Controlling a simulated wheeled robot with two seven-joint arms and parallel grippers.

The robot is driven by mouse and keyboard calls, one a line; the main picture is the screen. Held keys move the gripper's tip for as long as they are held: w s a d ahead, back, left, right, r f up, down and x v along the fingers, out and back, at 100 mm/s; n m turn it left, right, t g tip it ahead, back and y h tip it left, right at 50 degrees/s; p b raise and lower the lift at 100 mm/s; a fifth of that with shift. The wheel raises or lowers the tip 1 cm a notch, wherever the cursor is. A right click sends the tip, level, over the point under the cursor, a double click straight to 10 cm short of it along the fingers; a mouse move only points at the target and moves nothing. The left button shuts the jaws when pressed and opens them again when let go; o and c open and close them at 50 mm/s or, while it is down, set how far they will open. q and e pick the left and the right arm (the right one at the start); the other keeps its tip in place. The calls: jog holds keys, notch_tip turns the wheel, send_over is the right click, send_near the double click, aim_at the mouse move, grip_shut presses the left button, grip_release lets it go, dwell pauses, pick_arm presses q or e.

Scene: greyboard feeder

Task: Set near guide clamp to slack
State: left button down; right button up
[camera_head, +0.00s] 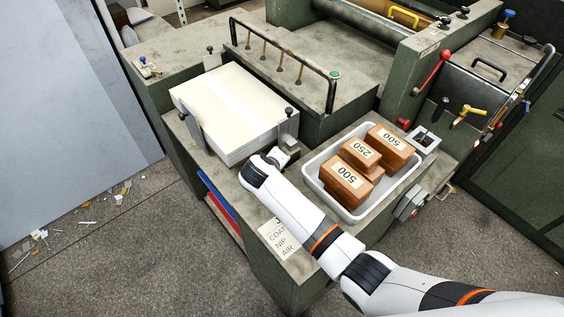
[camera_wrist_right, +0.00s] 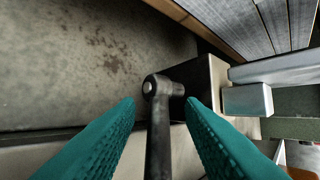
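The near guide (camera_head: 287,128) is a grey upright plate against the near right corner of the white sheet stack (camera_head: 232,105). Its clamp block (camera_wrist_right: 208,84) shows in the right wrist view, with a dark round-ended lever (camera_wrist_right: 159,128) running from it toward the camera. My right gripper (camera_head: 283,154) is beside the clamp in the head view, which mostly hides the lever. In the right wrist view the teal fingers of my right gripper (camera_wrist_right: 160,108) are open, one on each side of the lever, with gaps visible on both sides. My left gripper is out of view.
A white tray (camera_head: 351,217) with several brown blocks labelled 500 and 250 stands right of my right arm. A far guide plate (camera_head: 191,127) stands at the stack's left side. A black bar frame (camera_head: 285,62) rises behind the stack. A red-knobbed lever (camera_head: 431,75) is farther right.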

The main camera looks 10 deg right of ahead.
jog(key=shift+s+a+r, duration=0.15)
jog(key=shift+s, duration=0.05)
jog(key=shift+c, duration=0.8)
grip_shut()
jog(key=shift+s+f+t, duration=0.15)
jog(key=shift+f+t, duration=0.1)
jog(key=shift+t, duration=0.15)
jog(key=shift+m+y, duration=0.3)
jog(key=shift+o, duration=0.8)
grip_release()
